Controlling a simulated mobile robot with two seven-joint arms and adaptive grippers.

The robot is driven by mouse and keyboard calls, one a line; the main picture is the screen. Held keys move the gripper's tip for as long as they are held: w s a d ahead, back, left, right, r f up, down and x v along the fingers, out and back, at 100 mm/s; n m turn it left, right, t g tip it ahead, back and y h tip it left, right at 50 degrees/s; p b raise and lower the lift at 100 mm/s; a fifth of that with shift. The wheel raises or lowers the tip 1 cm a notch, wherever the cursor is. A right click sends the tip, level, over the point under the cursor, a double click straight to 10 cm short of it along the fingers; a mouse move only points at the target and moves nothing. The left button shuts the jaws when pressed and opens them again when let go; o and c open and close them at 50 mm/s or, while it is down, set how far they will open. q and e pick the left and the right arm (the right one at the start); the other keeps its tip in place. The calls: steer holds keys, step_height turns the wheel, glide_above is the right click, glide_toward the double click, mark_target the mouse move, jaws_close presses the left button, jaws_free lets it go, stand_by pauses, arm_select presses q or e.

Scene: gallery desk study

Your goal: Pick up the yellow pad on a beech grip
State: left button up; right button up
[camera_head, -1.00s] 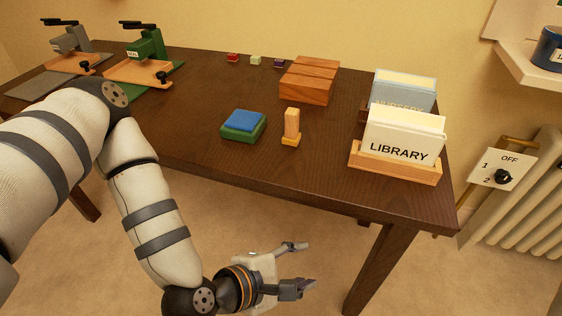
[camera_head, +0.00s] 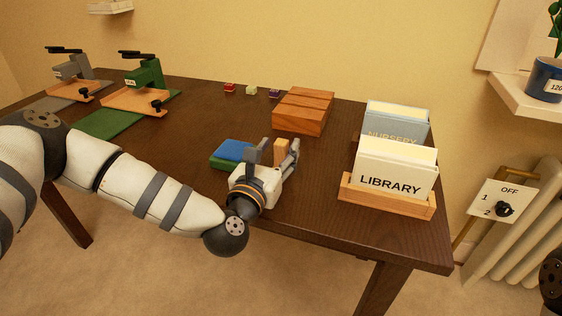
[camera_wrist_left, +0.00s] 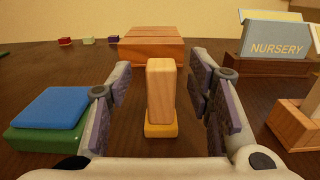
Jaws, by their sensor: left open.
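The yellow pad (camera_wrist_left: 161,130) lies flat on the desk with its upright beech grip (camera_wrist_left: 160,92) standing on it. In the head view the beech grip (camera_head: 281,150) shows behind my left gripper (camera_head: 272,153), which hides the yellow base. My left gripper is open, low over the desk near its front edge. In the left wrist view its two fingers (camera_wrist_left: 164,108) stand on either side of the grip, with a gap on both sides. The grip is centred between them. No gripper of my right arm shows.
A blue pad on a green block (camera_wrist_left: 48,117) is close on the left of the fingers. A grooved wooden block (camera_head: 302,111) stands behind. The LIBRARY card holder (camera_head: 385,199) and the NURSERY one (camera_head: 396,128) stand on the right. Small coloured cubes (camera_head: 251,90) lie at the back.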

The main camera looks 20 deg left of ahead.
arm_select(q)
steer(key=shift+w, duration=1.1)
jaws_close()
steer(key=shift+r, duration=0.1)
